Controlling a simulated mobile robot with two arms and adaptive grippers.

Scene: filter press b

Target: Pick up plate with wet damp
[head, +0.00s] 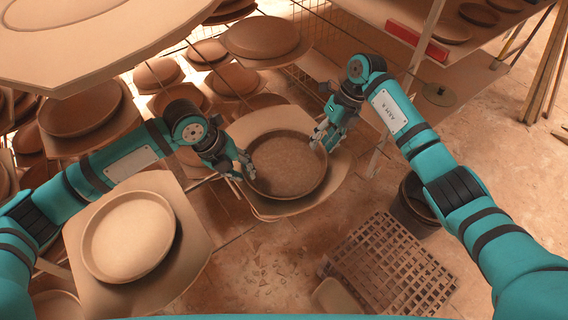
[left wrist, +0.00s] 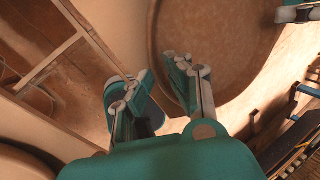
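A round brown plate (head: 287,163) with a raised rim and a darker, damp-looking floor lies on a pale board (head: 250,122) in the middle of the head view. Its curved rim also fills the upper right of the left wrist view (left wrist: 220,35). My left gripper (head: 243,173) is at the plate's left edge; in the left wrist view its two fingers (left wrist: 155,92) stand apart, with pale board surface visible between them. My right gripper (head: 324,142) is at the plate's right edge, its fingers seemingly apart. Exact contact with the rim is hidden.
A lighter plate (head: 128,235) sits on a board at lower left. Racks of brown plates (head: 235,82) stand behind and left. A large board (head: 90,35) overhangs the upper left. A dark bucket (head: 415,205) and a lattice crate (head: 390,268) are on the floor at right.

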